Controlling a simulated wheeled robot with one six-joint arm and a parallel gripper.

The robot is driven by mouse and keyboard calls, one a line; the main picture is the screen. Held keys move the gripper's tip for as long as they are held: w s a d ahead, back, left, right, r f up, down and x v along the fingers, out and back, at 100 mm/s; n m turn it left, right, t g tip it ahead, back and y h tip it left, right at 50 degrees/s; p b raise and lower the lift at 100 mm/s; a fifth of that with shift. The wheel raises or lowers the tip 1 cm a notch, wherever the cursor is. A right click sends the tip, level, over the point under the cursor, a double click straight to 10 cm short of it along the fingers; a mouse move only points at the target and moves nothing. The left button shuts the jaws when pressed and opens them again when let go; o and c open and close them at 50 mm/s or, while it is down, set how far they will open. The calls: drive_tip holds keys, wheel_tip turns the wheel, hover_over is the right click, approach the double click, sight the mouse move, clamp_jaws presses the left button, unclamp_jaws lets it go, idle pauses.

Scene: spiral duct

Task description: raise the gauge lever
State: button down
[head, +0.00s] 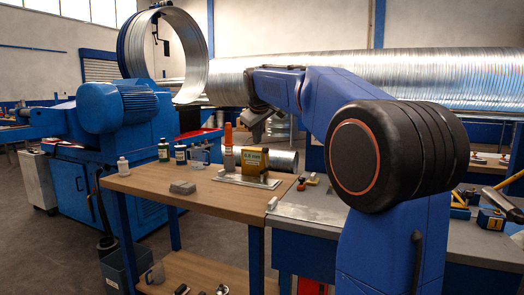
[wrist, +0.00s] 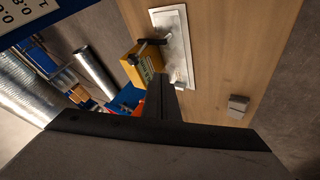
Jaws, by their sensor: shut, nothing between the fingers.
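The gauge is a yellow block (head: 253,160) with dark lettering, on a pale metal base plate (head: 232,179) on the wooden bench top. In the wrist view the yellow block (wrist: 146,67) and its plate (wrist: 177,45) show near the top centre. A dark bar (wrist: 151,43), perhaps the lever, crosses the block's end there. An orange-topped upright piece (head: 228,136) stands at the block's left; I cannot tell whether it belongs to the gauge. My gripper (wrist: 162,82) is shut and empty, with its dark fingers pointing toward the gauge. Contact cannot be told.
A grey block (head: 183,187) lies on the bench, also in the wrist view (wrist: 238,106). A metal duct piece (head: 284,159) lies behind the gauge. The bench's front left is clear.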

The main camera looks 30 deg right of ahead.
idle(0.3)
drive_tip(key=shift+w+d+f, duration=1.05)
drive_tip(key=shift+w+f, duration=0.1)
drive_tip(key=shift+w, duration=0.15)
drive_tip(key=shift+w+d+f, duration=1)
drive_tip(key=shift+w+f, duration=0.1)
drive_tip(key=shift+w, duration=0.2)
drive_tip(key=shift+w+d+f, duration=1.05)
drive_tip(key=shift+w+f, duration=0.1)
drive_tip(key=shift+w, duration=0.15)
